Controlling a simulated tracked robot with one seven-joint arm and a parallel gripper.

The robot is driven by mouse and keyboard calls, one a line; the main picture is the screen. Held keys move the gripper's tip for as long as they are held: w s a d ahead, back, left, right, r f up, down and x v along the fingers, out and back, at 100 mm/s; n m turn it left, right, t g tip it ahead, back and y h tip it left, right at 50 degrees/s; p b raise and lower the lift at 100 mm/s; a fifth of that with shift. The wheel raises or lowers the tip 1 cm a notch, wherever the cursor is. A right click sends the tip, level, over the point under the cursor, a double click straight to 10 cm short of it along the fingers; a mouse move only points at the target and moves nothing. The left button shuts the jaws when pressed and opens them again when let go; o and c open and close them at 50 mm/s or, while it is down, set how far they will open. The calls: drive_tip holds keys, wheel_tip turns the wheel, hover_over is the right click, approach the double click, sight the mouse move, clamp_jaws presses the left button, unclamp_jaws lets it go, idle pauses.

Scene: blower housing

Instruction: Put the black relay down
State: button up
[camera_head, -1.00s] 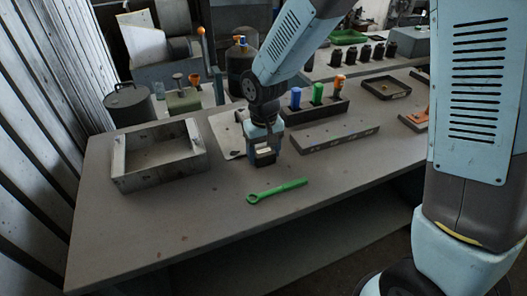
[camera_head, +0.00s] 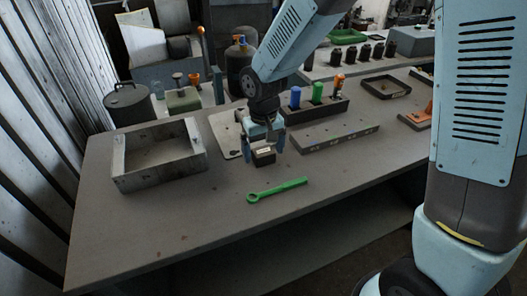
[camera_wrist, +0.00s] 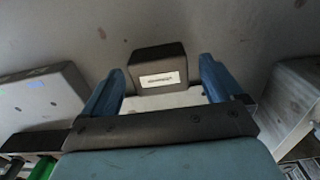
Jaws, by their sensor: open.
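The black relay (camera_head: 264,156) stands on the grey table (camera_head: 200,215), just behind the green wrench. In the wrist view the relay (camera_wrist: 158,62) shows its dark top and a white label, between the two blue fingers. My gripper (camera_head: 263,148) is open around the relay, with a gap on each side of it. In the wrist view my gripper (camera_wrist: 160,85) has its fingers spread wider than the relay.
A green wrench (camera_head: 277,190) lies in front of the relay. An open metal box (camera_head: 160,178) stands to the left. A grey bar (camera_head: 335,139) and a rack with blue, green and orange pieces (camera_head: 316,108) lie to the right. The table's front left is clear.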

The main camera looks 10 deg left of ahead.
sight(264, 151)
wheel_tip(264, 151, up, 11)
drive_tip(key=shift+r, duration=0.15)
drive_tip(key=shift+d, duration=0.1)
drive_tip(key=s+d+r+m+t, duration=0.1)
drive_tip(key=d+r+m, duration=0.1)
drive_tip(key=d+r, duration=0.5)
drive_tip(key=s+d+r+m+t, duration=0.1)
drive_tip(key=d+r+t, duration=0.15)
drive_tip(key=d, duration=0.85)
drive_tip(key=s+d+r+m+t, duration=0.2)
drive_tip(key=s+d+r+m, duration=0.1)
drive_tip(key=s+d, duration=0.7)
drive_tip(key=d+r, duration=0.1)
drive_tip(key=d, duration=0.2)
drive_tip(key=shift+d, duration=0.4)
